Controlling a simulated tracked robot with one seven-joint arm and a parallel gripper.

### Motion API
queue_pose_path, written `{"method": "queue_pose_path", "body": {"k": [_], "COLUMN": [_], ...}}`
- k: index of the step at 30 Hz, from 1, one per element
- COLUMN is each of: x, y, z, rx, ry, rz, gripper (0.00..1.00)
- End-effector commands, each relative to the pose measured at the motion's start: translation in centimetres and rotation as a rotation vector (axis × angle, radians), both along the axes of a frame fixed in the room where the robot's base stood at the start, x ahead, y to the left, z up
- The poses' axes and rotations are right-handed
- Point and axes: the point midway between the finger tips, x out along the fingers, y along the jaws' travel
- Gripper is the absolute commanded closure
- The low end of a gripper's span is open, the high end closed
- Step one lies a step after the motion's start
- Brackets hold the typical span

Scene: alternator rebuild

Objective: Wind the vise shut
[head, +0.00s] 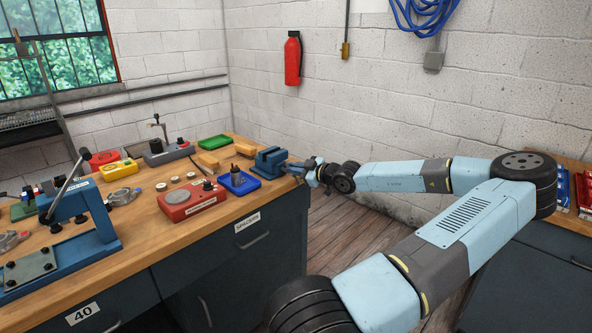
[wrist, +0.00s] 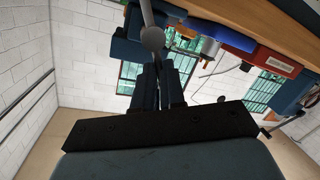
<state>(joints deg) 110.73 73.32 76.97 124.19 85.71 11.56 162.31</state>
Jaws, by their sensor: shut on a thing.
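The blue vise (head: 270,163) stands at the right end of the wooden bench, next to a blue tray. My gripper (head: 308,168) reaches in from the right to the vise's front, past the bench edge. The gap between the vise jaws is too small to judge.
A blue tray (head: 240,187) with a small part in it sits left of the vise, with a red box (head: 190,201) beyond it. A green tray (head: 214,142) and wooden blocks lie behind. The floor (head: 345,222) right of the bench is clear except for my arm above it.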

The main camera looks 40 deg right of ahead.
Motion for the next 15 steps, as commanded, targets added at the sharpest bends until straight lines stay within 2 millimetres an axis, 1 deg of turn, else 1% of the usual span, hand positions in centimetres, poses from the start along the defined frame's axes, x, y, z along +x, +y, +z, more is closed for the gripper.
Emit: {"method": "queue_pose_path", "body": {"k": [1, 11, 12, 15], "x": [0.19, 0.18, 0.18, 0.15], "y": [0.42, 0.38, 0.38, 0.32], "z": [0.43, 0.43, 0.45, 0.42], "rx": [-0.001, -0.002, -0.002, -0.001], "ry": [-0.009, -0.01, -0.01, -0.01], "rz": [0.008, 0.008, 0.008, 0.007], "gripper": [1.0, 1.0, 0.87, 0.77]}}
